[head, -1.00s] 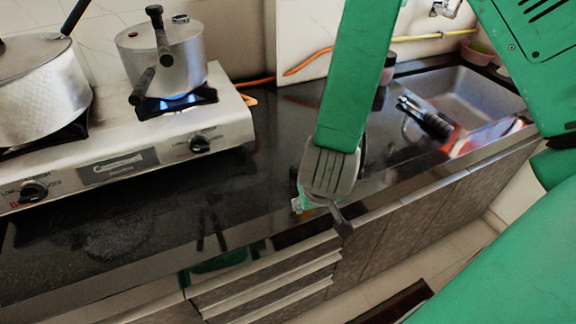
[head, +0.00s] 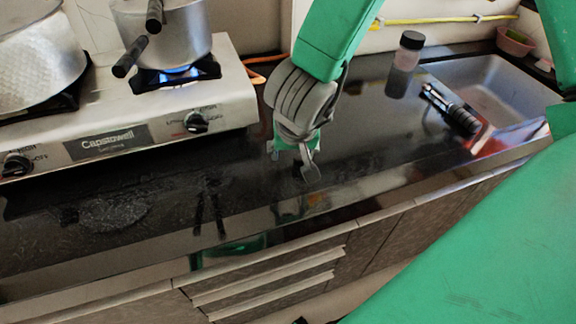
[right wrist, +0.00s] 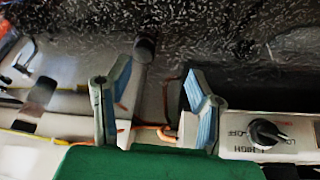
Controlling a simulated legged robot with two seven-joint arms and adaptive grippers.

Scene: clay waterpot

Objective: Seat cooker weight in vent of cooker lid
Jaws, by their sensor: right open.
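The silver pressure cooker (head: 175,42) stands on the right burner. Its black handles (head: 130,56) point toward the front, and its lid top is cut off by the frame's upper edge. My right gripper (head: 291,165) hangs low over the black counter, right of the stove, with fingers apart and nothing held. In the right wrist view its blue-padded fingers (right wrist: 158,82) are spread. A small dark rounded thing (right wrist: 145,48) shows beyond them, perhaps the cooker weight; I cannot tell surely. My left gripper is not in view.
The stove (head: 225,95) has a lit flame under the cooker and a large silver pot (head: 35,65) at left. A dark-capped jar (head: 404,65), a black torch-like object (head: 450,108) and the sink (head: 495,85) lie right. The front counter is mostly clear.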

